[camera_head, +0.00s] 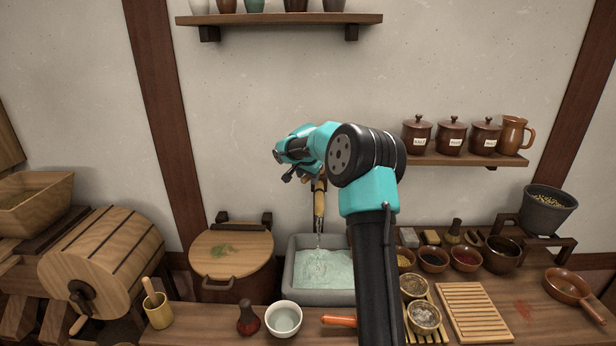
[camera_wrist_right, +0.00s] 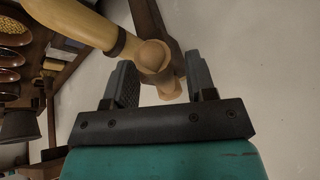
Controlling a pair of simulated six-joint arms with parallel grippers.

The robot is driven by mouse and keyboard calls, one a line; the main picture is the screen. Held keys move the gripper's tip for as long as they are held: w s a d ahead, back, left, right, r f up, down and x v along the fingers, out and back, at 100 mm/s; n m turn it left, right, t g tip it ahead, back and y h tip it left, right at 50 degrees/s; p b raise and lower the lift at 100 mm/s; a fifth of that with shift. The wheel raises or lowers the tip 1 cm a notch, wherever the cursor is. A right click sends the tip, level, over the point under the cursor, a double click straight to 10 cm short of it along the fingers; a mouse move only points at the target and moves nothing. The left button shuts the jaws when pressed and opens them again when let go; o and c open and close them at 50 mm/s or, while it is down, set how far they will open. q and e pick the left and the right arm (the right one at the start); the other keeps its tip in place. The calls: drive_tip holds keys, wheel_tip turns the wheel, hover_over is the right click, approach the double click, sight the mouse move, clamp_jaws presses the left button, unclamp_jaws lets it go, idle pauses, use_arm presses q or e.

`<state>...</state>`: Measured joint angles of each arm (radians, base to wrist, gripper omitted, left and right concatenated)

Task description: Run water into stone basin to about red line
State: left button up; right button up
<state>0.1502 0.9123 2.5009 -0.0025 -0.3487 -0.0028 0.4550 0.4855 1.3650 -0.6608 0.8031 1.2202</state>
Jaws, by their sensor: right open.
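The grey stone basin (camera_head: 293,275) stands on the counter, partly behind my right arm. Pale, rippled water (camera_head: 322,268) lies in it, and a stream falls into it from the bamboo spout (camera_head: 319,203). I cannot make out a red line on the basin. My right gripper is above the spout, largely hidden by its own wrist in the head view. In the right wrist view its jaws (camera_wrist_right: 163,85) are open, one on each side of the rounded wooden tap end (camera_wrist_right: 155,57). I cannot tell whether they touch it. My left gripper is not in view.
A lidded wooden tub (camera_head: 232,262) stands left of the basin. In front are a white bowl (camera_head: 283,320) and a small red-and-dark flask (camera_head: 248,320). Several small bowls and a slatted wooden rack (camera_head: 475,312) are to the right.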

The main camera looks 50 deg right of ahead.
clamp_jaws()
idle(0.4)
